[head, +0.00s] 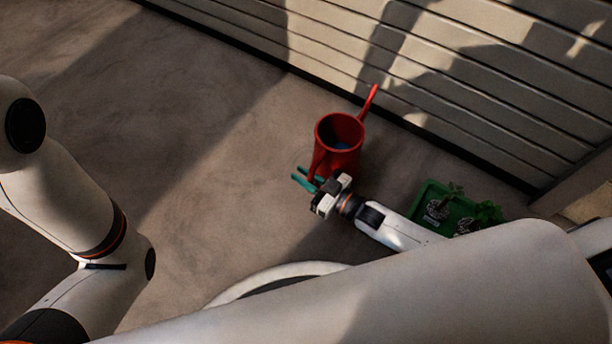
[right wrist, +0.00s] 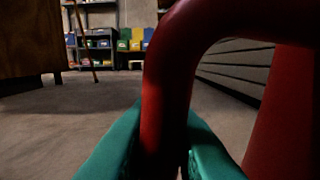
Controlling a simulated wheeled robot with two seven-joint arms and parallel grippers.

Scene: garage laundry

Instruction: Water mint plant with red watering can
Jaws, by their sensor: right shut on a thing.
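The red watering can (head: 341,134) is upright in the head view, near the wall, with its spout pointing up and away to the right. Something blue shows inside its opening. My right gripper (head: 308,180), with teal fingers, is at the can's near side. In the right wrist view, its fingers (right wrist: 165,150) are shut on the can's red handle (right wrist: 166,90). I cannot tell whether the can touches the floor. Two small potted plants sit in a green tray (head: 424,192) to the right of the gripper; the leafier plant (head: 487,214) is partly hidden by my arm. My left gripper is out of view.
A slatted wall or door (head: 440,75) runs along the back and right, close behind the can. The concrete floor (head: 190,130) to the left is clear. Shelves with colored bins (right wrist: 100,40) and a wooden cabinet (right wrist: 30,40) stand far off in the wrist view.

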